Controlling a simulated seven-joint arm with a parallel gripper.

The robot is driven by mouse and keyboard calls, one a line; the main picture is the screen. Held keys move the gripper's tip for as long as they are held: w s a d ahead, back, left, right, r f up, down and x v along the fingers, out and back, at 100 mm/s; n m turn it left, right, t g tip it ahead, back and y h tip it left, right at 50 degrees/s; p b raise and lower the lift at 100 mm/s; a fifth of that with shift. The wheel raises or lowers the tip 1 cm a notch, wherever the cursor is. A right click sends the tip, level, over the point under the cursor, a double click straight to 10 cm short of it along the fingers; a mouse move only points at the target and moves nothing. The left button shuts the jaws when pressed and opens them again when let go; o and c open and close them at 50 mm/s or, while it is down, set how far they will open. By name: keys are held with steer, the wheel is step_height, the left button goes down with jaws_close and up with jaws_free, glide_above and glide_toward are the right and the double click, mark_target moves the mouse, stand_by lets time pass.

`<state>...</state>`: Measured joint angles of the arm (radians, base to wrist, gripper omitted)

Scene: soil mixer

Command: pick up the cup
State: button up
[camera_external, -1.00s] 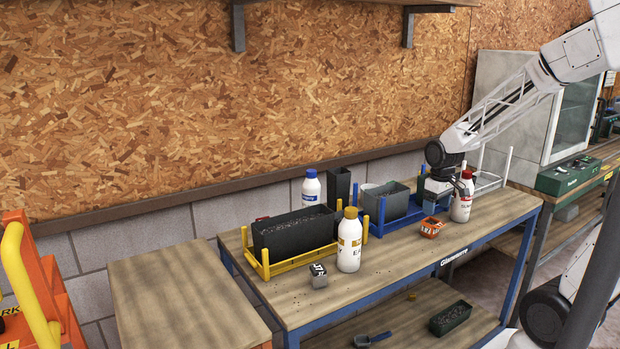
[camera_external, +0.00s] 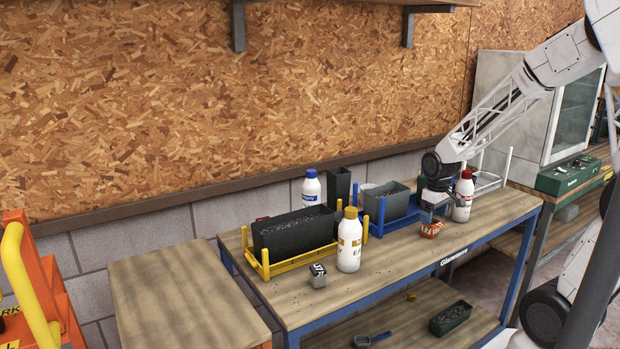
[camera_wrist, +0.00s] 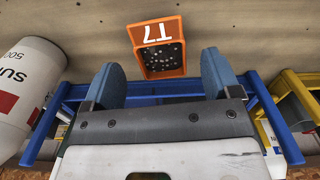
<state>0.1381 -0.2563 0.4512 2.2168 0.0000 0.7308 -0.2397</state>
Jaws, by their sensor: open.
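A small orange cup (camera_external: 431,230) with lettering stands on the workbench towards the right. In the wrist view this orange cup (camera_wrist: 185,50) lies just beyond and between my fingertips, with dark, white-specked soil inside. My gripper (camera_external: 431,212) is open above the cup, pointing down; its two blue-grey fingers (camera_wrist: 160,72) are apart with nothing held. A smaller grey cup-like container (camera_external: 318,276) with a dark labelled face stands at the bench's front left. The pictures do not show which of the two is meant.
A red-capped bottle (camera_external: 463,196) stands close to my gripper's right. A blue rack (camera_external: 385,229) with a grey bin is behind left. A yellow-capped bottle (camera_external: 349,245) and a yellow rack (camera_external: 290,266) stand farther left. The bench front between the cups is clear.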

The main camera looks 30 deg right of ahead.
mark_target(431, 227)
steer(key=shift+f, duration=0.1)
steer(key=shift+a+f, duration=0.1)
steer(key=shift+f, duration=2.4)
steer(key=shift+c, duration=0.5)
steer(key=c, duration=0.9)
steer(key=shift+r, duration=0.1)
steer(key=shift+r, duration=0.8)
steer(key=shift+s+r, duration=0.15)
steer(key=shift+r, duration=0.8)
steer(key=s, duration=0.5)
steer(key=s+a+r, duration=0.1)
steer(key=s, duration=0.4)
steer(key=s+a, duration=0.1)
steer(key=s, duration=0.4)
steer(key=shift+s+r, duration=0.15)
steer(key=shift+s, duration=0.15)
